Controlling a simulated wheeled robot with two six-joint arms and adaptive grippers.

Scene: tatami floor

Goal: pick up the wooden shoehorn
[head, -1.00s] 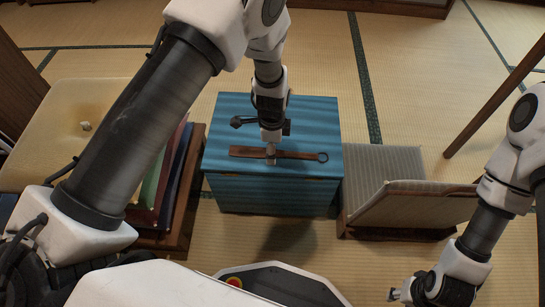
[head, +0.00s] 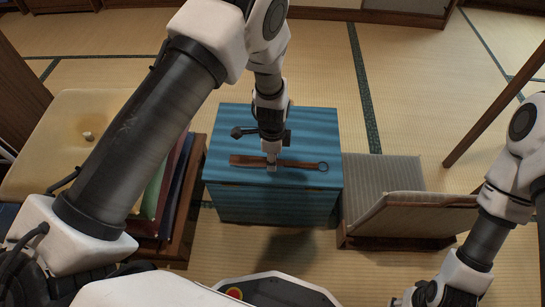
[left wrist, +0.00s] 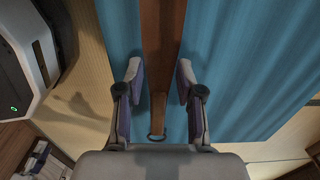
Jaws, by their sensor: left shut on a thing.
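The wooden shoehorn (head: 298,164) is long, brown and flat, with a dark ring at its right end. It lies across the top of a blue cloth-covered box (head: 225,125), and I cannot tell whether it touches the cloth all along. My left gripper (head: 271,166) points down from above and is shut on the shoehorn near its middle. In the left wrist view the shoehorn (left wrist: 160,45) runs between the two fingers (left wrist: 160,85), its ring towards the bottom. My right gripper (head: 398,301) is at the bottom edge, mostly cut off, away from the box.
A grey floor chair (head: 385,175) stands close to the right of the box. On the left are a yellow cushion (head: 60,125) and a wooden stand (head: 180,225) with several coloured cushions. A slanted wooden post (head: 490,125) is at the right. Tatami behind the box is clear.

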